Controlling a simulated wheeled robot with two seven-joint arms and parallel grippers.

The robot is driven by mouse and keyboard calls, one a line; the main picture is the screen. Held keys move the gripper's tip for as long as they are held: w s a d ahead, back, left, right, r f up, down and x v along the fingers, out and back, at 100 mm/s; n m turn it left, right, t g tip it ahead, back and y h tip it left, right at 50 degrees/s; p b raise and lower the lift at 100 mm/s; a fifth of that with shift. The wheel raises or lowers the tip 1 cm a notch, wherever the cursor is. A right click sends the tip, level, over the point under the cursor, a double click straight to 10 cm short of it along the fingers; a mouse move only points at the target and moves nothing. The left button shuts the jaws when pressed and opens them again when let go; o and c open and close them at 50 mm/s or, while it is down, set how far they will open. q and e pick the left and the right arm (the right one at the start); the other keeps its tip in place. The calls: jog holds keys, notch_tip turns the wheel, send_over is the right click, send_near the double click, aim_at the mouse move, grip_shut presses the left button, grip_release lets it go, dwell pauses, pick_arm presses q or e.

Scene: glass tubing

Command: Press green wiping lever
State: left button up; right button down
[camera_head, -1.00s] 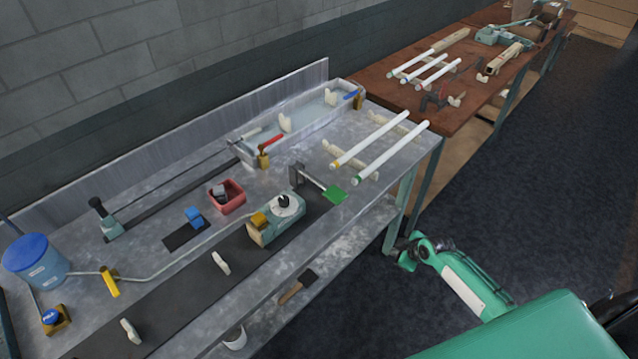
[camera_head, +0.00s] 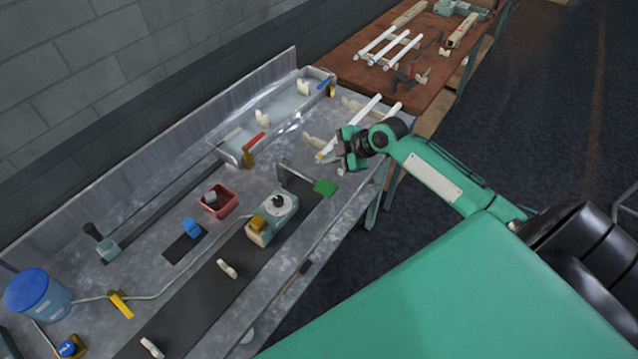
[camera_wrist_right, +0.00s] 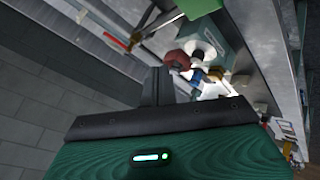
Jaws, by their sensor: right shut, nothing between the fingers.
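The green wiping lever (camera_head: 325,187) has a flat green pad near the front edge of the metal bench, beside a grey post. My right gripper (camera_head: 338,158) is in the air above and slightly right of the green pad, apart from it, with its fingers shut and empty. In the right wrist view, the shut fingers (camera_wrist_right: 163,86) point toward the bench, with nothing between them. A green piece shows at the top of that view, but I cannot be sure it is the lever. My left gripper is out of view.
White glass tubes (camera_head: 362,115) lie on holders near my right gripper, partly hidden by it. A dial box (camera_head: 272,222) stands left of the lever. A red-handled valve (camera_head: 253,146), red bin (camera_head: 218,201) and blue bucket (camera_head: 38,296) are further left.

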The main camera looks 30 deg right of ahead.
aim_at(334, 190)
dwell(0.3)
notch_tip(334, 190, down, 9)
jog(key=b, duration=0.6)
jog(key=shift+d, duration=0.1)
dwell(1.8)
jog(key=shift+f+b, duration=0.35)
jog(key=shift+b, duration=0.05)
jog(key=shift+s+f+b, duration=0.1)
jog(key=shift+f+b, duration=1.7)
jog(key=shift+f, duration=0.5)
dwell(2.1)
